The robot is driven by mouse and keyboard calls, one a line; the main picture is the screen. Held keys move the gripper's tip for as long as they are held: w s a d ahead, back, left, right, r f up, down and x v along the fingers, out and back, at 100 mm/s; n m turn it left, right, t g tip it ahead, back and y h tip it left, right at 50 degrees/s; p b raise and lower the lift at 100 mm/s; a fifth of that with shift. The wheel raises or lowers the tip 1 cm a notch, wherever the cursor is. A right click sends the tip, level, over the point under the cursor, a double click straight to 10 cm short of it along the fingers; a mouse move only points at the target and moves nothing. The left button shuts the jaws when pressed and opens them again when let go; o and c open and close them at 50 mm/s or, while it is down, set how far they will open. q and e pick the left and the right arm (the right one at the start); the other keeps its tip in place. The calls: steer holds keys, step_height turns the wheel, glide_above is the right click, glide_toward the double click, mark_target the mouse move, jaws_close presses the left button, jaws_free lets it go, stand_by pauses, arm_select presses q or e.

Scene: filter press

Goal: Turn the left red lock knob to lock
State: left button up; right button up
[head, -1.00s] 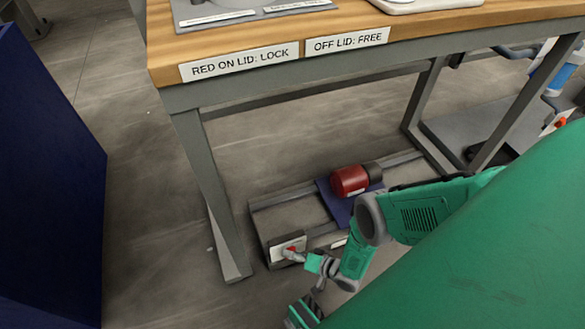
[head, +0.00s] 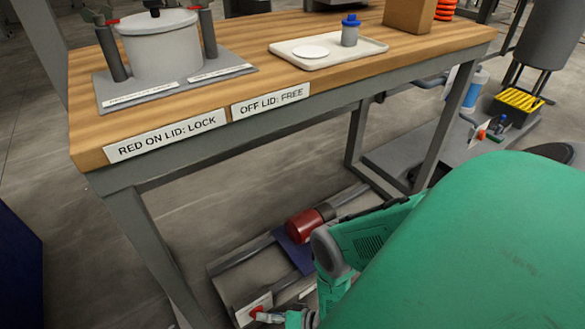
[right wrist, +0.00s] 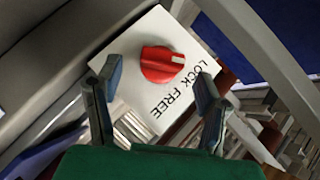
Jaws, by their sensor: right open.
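In the right wrist view, a red knob (right wrist: 160,65) with a white mark at its right end sits on a white plate (right wrist: 130,52) lettered LOCK and FREE. The mark lies nearer LOCK than FREE. My right gripper (right wrist: 157,77) is open, one finger each side of the knob, with no clear contact. In the head view this knob (head: 257,311) is at the bottom edge, with my right gripper (head: 270,317) beside it. On the table, a grey pot (head: 160,50) has a left post (head: 112,52) and a right post (head: 207,30), each with a little red. My left gripper is out of view.
The knob's plate is on a low metal frame (head: 225,268) under the wooden table (head: 230,100), near a table leg (head: 150,240). A red motor (head: 304,224) sits on that frame. A white tray (head: 285,48) is on the table.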

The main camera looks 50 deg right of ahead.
steer(key=v, duration=0.8)
steer(key=shift+s+d, duration=0.25)
steer(key=shift+s, duration=0.05)
